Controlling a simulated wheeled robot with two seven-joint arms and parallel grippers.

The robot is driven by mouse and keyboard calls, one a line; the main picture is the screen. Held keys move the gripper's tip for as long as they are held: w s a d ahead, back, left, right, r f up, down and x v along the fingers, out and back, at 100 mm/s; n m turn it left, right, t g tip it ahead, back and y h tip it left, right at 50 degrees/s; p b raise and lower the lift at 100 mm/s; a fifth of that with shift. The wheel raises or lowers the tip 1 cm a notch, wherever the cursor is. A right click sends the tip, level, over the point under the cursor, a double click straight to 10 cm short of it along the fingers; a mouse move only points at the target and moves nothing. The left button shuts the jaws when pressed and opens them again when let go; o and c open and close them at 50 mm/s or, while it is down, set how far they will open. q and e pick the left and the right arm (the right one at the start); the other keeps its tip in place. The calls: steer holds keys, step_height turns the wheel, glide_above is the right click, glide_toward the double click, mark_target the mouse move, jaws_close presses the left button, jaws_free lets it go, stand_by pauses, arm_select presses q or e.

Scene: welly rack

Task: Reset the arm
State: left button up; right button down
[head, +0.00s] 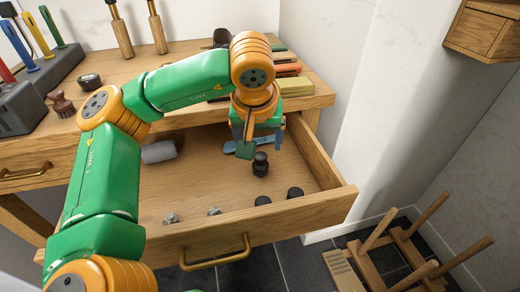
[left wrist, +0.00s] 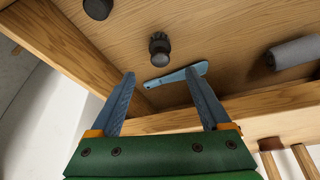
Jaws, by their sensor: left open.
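My left arm, green and orange, reaches in from the left of the head view. My left gripper (head: 246,147) points down over the back of the open drawer (head: 205,228). In the left wrist view its two blue-grey fingers (left wrist: 164,90) are spread, with nothing held between them. A light blue flat tool (left wrist: 176,78) lies on the drawer floor beyond the fingertips. A dark knob-like piece (head: 260,164) stands in the drawer near the gripper and also shows in the left wrist view (left wrist: 159,46). My right gripper is not in view.
A grey roll (head: 159,151) and several small dark and grey pieces lie in the drawer. The worktop holds a tool rack (head: 48,80), wooden-handled tools and stacked blocks (head: 290,72). A wooden rack (head: 405,250) stands on the tiled floor at the right, and a wooden box (head: 485,32) is on the wall.

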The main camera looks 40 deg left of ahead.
arm_select(q)
steer(key=shift+v, duration=1.65)
steer(key=shift+r, duration=0.1)
